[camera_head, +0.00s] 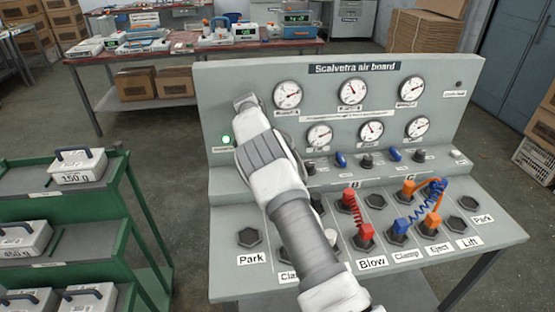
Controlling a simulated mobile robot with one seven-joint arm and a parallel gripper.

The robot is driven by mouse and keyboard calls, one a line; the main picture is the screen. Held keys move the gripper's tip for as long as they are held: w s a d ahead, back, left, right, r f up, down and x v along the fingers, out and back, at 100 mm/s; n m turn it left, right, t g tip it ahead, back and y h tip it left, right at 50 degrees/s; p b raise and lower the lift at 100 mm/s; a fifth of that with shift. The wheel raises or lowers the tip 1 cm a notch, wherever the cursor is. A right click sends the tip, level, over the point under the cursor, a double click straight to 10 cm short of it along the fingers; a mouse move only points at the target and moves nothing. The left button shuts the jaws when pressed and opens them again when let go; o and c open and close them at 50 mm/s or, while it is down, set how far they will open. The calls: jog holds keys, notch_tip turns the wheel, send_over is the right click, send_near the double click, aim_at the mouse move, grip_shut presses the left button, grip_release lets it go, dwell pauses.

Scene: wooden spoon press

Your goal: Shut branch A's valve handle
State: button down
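The grey Scalvetra air board (355,94) stands in front of me. My arm's white and grey wrist (268,160) covers its left part. My gripper's fingers are hidden behind my arm, so I cannot see whether they are open or touching anything. Branch A's valve handle does not show; the left end of the valve row is behind my arm. Two blue valve handles show to the right: one above label B (341,160) and one above label C (395,154). A dark knob (310,168) sits just right of my wrist.
Several gauges (352,91) line the upright panel, and a green lamp (226,139) glows at its left. A red coiled hose (357,217) and blue coiled hose (425,207) rise from the lower sockets. A green rack (110,215) with labelled weights stands left.

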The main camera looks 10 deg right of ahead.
dwell(0.4)
jog(key=c, duration=0.7)
grip_release()
jog(key=p+v, duration=0.4)
jog(key=v, duration=1.3)
jog(key=shift+a+r, duration=0.15)
jog(key=shift+r, duration=0.05)
